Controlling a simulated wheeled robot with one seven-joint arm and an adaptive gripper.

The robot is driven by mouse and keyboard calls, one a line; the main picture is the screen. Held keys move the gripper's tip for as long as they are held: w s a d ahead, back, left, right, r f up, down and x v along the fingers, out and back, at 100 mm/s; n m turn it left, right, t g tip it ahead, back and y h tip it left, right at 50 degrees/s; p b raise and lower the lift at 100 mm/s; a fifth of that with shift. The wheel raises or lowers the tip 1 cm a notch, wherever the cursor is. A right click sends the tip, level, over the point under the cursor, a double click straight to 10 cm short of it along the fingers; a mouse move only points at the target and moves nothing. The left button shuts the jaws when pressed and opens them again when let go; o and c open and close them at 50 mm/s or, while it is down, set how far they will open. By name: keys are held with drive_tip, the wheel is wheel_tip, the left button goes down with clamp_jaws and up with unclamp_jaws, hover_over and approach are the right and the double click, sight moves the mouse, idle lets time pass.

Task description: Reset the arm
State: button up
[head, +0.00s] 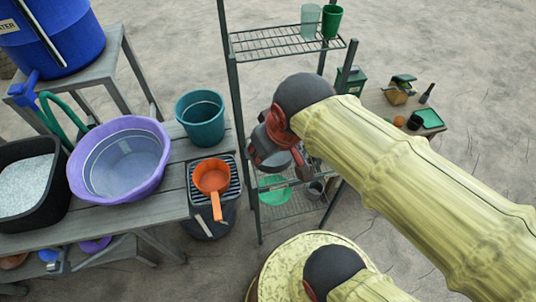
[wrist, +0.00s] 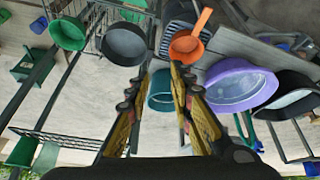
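My gripper (wrist: 163,75) is open in the wrist view. The gap between its two fingers is empty, with a teal bucket (wrist: 160,92) showing beyond it. In the head view my yellow arm reaches in from the right, and the dark and red gripper end (head: 278,140) hangs in front of the wire shelf rack (head: 250,45). The fingertips are hard to make out there. It appears apart from the things around it.
The wooden bench at left holds a purple basin (head: 85,165), a black tub (head: 30,165) of pale granular material and a teal bucket (head: 200,130). An orange dipper (head: 212,176) lies on a grate beside it. Green cups (head: 331,20) stand on the rack's top; a small table stands behind right.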

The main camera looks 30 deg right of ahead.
drive_tip(key=shift+s+a+r+m+t, duration=0.15)
drive_tip(key=shift+s+r, duration=0.1)
drive_tip(key=shift+s, duration=0.4)
drive_tip(key=shift+s+a+r+m+t, duration=0.15)
drive_tip(key=shift+s+r, duration=0.1)
drive_tip(key=shift+s, duration=0.4)
